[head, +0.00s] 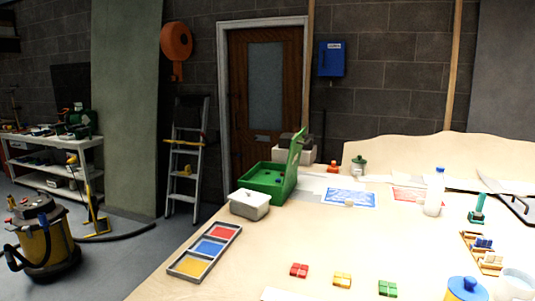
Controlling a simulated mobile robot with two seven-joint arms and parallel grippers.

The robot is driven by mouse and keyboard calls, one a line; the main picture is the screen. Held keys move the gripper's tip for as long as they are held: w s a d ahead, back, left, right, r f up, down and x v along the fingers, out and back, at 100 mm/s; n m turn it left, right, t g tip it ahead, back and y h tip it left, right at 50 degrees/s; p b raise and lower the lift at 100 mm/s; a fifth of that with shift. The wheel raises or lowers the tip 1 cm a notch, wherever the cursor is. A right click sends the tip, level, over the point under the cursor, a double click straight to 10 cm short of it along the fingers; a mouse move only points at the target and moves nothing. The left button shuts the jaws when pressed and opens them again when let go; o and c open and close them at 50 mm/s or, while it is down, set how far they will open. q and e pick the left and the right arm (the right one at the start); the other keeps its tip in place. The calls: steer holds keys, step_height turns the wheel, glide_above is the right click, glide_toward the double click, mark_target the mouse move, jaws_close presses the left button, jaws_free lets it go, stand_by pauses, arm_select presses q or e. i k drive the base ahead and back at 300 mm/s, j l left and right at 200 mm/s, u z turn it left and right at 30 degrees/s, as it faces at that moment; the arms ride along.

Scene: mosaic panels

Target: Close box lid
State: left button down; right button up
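A green box (258,187) stands open at the left back part of the wooden table. Its green lid (294,157) is raised, standing nearly upright on the right side of the box. Small coloured pieces, too small to make out clearly, lie inside the box. Neither of my grippers shows in the head view.
A grey tray (213,233) with red, blue and yellow sections lies front left. Red (299,270), yellow (342,279) and green tiles (387,288) lie near the front. The table's middle is mostly clear.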

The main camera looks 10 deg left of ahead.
mark_target(296, 143)
steer(key=i+l+u, duration=0.25)
steer(key=j+z, duration=0.3)
steer(key=j, duration=1.95)
steer(key=i+j+z, duration=0.1)
steer(key=j+z, duration=0.15)
steer(key=j, duration=0.65)
steer(key=j+z, duration=0.3)
steer(key=j, duration=0.65)
steer(key=i+j+z, duration=0.15)
steer(key=j, duration=0.3)
steer(key=j+z, duration=0.1)
steer(key=j, duration=0.3)
steer(key=i+j+z, duration=0.1)
steer(key=j, duration=0.2)
steer(key=i+j+z, duration=0.1)
steer(key=j, duration=0.2)
steer(key=i+j+z, duration=0.15)
steer(key=i+j, duration=0.05)
steer(key=j, duration=0.1)
